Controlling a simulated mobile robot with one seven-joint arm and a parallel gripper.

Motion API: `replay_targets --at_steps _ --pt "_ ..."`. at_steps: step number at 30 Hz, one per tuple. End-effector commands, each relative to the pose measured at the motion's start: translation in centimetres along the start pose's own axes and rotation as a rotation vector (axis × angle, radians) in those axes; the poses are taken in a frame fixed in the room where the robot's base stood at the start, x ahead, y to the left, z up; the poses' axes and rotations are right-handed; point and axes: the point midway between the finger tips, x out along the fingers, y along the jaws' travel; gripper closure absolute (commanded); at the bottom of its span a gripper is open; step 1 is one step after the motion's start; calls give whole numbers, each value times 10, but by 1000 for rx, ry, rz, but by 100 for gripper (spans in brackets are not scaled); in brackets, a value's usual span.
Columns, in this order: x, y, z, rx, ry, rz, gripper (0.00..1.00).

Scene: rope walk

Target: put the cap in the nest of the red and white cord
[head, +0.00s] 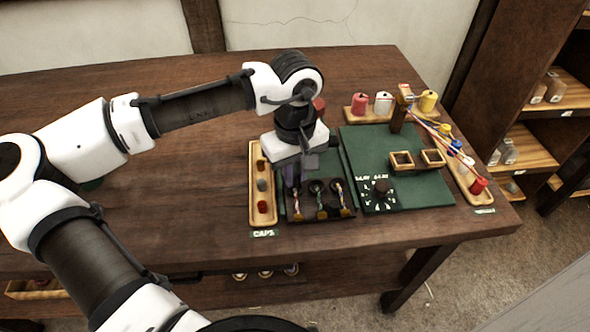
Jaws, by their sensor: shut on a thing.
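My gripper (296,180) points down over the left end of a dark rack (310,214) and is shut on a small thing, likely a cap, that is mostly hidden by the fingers. The rack has several round black nests with short cord ends hanging at the front. The left cord (297,208) looks pale with reddish strands, the middle cord (321,208) greenish and white, the right cord (344,207) pale and orange. The colours are too small to be sure of.
A green board (430,192) with a dial (381,187) and two square wooden frames (401,160) lies right of the rack. Spools (383,102) stand behind it, and more with stretched cords at the right. The table's left side is clear.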

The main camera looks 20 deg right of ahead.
Motion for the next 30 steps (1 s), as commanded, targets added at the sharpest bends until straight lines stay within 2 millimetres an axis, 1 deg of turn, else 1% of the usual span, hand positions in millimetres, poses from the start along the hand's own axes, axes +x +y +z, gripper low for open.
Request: replay_targets --at_steps 5,17,20,21,25,26,30 --pt "0 0 0 0 0 0 100" --pt "11 0 0 0 -1 0 100" --pt "11 0 0 0 0 0 100" --pt "11 0 0 0 0 0 82" --pt "11 0 0 0 0 0 65" --pt "11 0 0 0 0 0 62" --pt "11 0 0 0 0 0 62"
